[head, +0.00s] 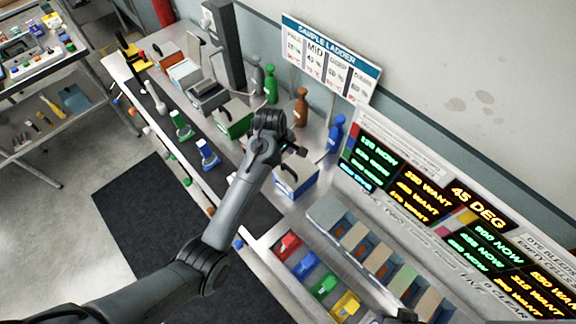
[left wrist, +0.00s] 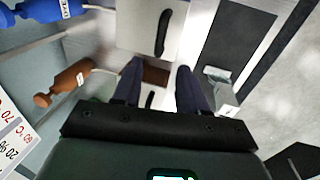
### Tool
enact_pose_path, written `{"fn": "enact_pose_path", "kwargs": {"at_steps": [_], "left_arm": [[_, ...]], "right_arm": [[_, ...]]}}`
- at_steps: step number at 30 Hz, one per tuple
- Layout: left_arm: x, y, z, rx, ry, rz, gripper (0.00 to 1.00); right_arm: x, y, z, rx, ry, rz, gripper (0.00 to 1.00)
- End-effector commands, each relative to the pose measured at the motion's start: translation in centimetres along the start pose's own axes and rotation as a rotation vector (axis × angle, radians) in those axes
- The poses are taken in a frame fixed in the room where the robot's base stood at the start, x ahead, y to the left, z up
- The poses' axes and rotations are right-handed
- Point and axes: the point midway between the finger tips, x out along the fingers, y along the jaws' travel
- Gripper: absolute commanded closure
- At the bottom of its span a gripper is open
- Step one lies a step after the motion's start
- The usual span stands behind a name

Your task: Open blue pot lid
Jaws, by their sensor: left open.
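The blue pot (head: 297,187) is a blue box with a pale flat lid and a dark handle. It stands on the bench near the middle of the head view. In the left wrist view, a pale lid (left wrist: 135,28) with a black bar handle (left wrist: 162,32) shows at the top middle, lying flat. My left gripper (head: 297,151) is above the pot's far edge in the head view. Its two fingers (left wrist: 158,88) are spread and empty in the left wrist view, with the lid handle beyond the fingertips. The right gripper's fingers do not show.
A blue bottle (head: 336,132) and a brown bottle (head: 301,106) stand behind the pot. A green pot (head: 235,118) is left of my gripper. Coloured bins (head: 305,263) and a row of grey slots (head: 375,247) lie nearer. A sign board leans on the wall.

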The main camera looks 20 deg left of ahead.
Motion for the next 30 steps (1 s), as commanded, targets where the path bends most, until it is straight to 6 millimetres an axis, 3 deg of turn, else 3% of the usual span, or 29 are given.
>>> {"fn": "enact_pose_path", "kwargs": {"at_steps": [18,30], "left_arm": [[8.8,-0.1,0.1,0.0,-0.001,-0.003,0.58],[9.9,-0.1,0.0,0.001,0.0,0.0,0.58]], "right_arm": [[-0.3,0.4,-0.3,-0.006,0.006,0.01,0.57],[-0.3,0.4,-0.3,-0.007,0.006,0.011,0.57]]}}
